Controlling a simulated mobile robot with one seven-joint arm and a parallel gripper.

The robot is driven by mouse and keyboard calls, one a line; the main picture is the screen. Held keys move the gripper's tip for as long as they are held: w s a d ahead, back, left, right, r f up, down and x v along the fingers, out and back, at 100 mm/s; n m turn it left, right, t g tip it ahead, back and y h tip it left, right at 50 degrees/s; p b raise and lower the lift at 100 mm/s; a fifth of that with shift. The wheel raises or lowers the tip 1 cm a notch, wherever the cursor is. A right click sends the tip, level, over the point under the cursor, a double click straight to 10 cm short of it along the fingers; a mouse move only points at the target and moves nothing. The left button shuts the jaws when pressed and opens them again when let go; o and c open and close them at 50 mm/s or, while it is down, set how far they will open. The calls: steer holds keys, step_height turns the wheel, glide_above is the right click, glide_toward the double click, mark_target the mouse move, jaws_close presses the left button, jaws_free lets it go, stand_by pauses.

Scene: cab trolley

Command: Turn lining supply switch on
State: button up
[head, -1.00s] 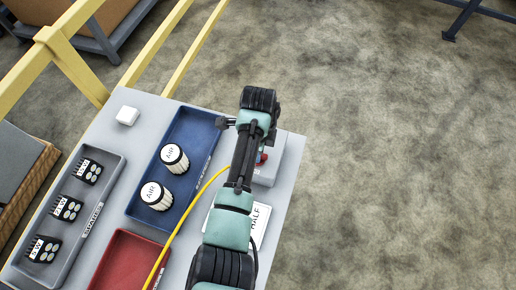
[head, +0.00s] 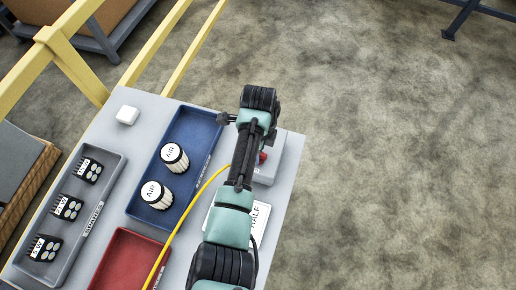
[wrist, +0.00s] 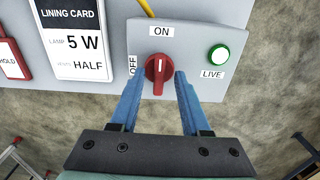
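The lining supply switch is a red rotary knob (wrist: 158,74) on a grey box (wrist: 185,92) in the wrist view. Its handle and white mark stand upright, toward the ON label (wrist: 161,31). The OFF label (wrist: 132,66) is at its left. A green LIVE lamp (wrist: 219,54) on the right looks bright. My gripper (wrist: 159,76) is open, with one blue finger on each side of the knob and small gaps visible; I cannot tell whether either touches. In the head view a bit of the red knob (head: 262,157) shows beside my arm, which hides the gripper.
A lining card (wrist: 80,40) reading 5 W and HALF lies left of the box. In the head view, a blue tray (head: 196,125) holds two AIR filters, a grey tray (head: 108,165) holds lamp modules, and a red tray (head: 122,262) is in front. A yellow cable (head: 190,210) crosses the trolley.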

step_height(320, 180, up, 13)
steer(key=shift+b, duration=0.4)
stand_by(0.7)
steer(key=w+d+r+n+t+h, duration=0.1)
steer(key=w+d+r+n+t, duration=0.4)
steer(key=w+r, duration=0.4)
step_height(320, 180, up, 20)
steer(key=w+n+t+h, duration=0.25)
steer(key=n+t, duration=0.25)
steer(key=t, duration=0.4)
steer(key=s+a+r+n+t+y, duration=0.1)
steer(key=s+r+n+t, duration=0.25)
steer(key=r, duration=0.55)
steer(key=s+a+r+n+t, duration=0.1)
steer(key=s+r+n+t, duration=0.2)
steer(key=r, duration=0.5)
steer(key=s+a+r+n+t+y, duration=0.2)
steer(key=s+r+n+t, duration=0.3)
steer(key=s+r, duration=0.6)
steer(key=shift+s+a+t, duration=0.55)
steer(key=shift+a+t, duration=0.1)
steer(key=shift+t, duration=0.3)
